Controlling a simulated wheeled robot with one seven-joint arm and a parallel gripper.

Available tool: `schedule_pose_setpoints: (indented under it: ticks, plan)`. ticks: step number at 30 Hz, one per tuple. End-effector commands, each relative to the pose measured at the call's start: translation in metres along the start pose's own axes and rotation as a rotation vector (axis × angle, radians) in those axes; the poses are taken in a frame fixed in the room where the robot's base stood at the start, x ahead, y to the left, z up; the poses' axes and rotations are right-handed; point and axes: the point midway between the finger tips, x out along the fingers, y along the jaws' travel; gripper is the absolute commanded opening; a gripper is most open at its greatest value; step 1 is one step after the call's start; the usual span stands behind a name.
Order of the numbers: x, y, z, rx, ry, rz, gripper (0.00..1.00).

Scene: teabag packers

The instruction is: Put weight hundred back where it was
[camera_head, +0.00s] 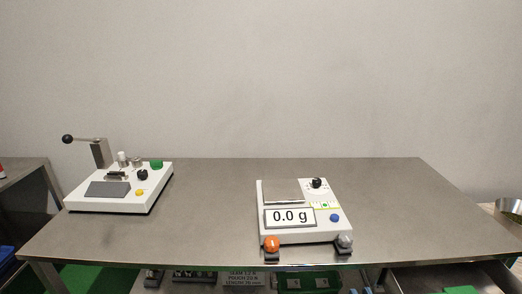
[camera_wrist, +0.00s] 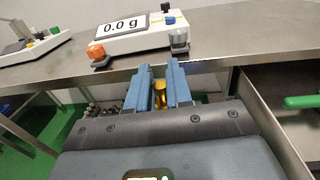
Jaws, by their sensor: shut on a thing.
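My gripper (camera_wrist: 158,68) shows in the wrist view with two blue fingers. It is shut on a small brass-coloured weight (camera_wrist: 160,96), partly hidden between the fingers; no marking on it can be read. The gripper is in front of the table's front edge, below and in front of the scale. The white scale (camera_head: 303,228) stands at the front middle of the table, and its display reads 0.0 g. Its metal pan (camera_head: 283,191) looks empty. The scale also shows at the top of the wrist view (camera_wrist: 141,40). My gripper is outside the head view.
A white lever machine (camera_head: 113,199) stands on the left of the steel table (camera_head: 390,200). An orange knob (camera_head: 271,244) and a grey knob (camera_head: 345,242) sit at the scale's front. Below the table is a green bin (camera_head: 307,284). A green handle (camera_wrist: 302,102) shows at the right.

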Motion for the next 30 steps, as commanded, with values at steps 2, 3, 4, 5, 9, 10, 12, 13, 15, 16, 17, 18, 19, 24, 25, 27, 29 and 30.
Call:
schedule_pose_setpoints:
  ticks: [2,3,4,5,9,10,12,13,15,16,17,18,19,24,25,27,29,30]
  plan:
    - [-0.002,-0.003,-0.003,0.0,0.0,-0.021,0.0]
    - [-0.004,-0.003,-0.005,0.0,0.0,-0.034,0.0]
    - [-0.005,-0.004,-0.006,0.0,0.0,-0.042,0.0]
    - [-0.006,-0.005,-0.007,0.0,0.0,-0.05,0.0]
    - [-0.01,-0.006,-0.013,0.0,0.003,-0.081,0.0]
    - [-0.011,-0.006,-0.016,0.0,0.005,-0.085,0.0]
    - [-0.012,-0.006,-0.024,0.001,0.012,-0.092,0.0]
    - [-0.013,-0.005,-0.029,0.001,0.017,-0.093,0.0]
    - [-0.015,-0.005,-0.042,0.003,0.028,-0.098,0.0]
    - [-0.017,-0.004,-0.049,0.002,0.032,-0.1,0.0]
    - [-0.018,-0.004,-0.056,0.002,0.036,-0.103,0.0]
    - [-0.019,-0.004,-0.065,0.003,0.039,-0.104,0.0]
    - [-0.021,-0.004,-0.071,0.002,0.04,-0.107,0.0]
    - [-0.028,-0.004,-0.1,-0.001,0.029,-0.104,0.0]
    - [-0.029,-0.004,-0.103,-0.001,0.026,-0.102,0.0]
    - [-0.031,-0.004,-0.11,-0.002,0.017,-0.098,0.0]
    - [-0.033,-0.004,-0.114,-0.002,0.011,-0.093,0.0]
    - [-0.033,-0.005,-0.116,-0.001,0.007,-0.091,0.0]
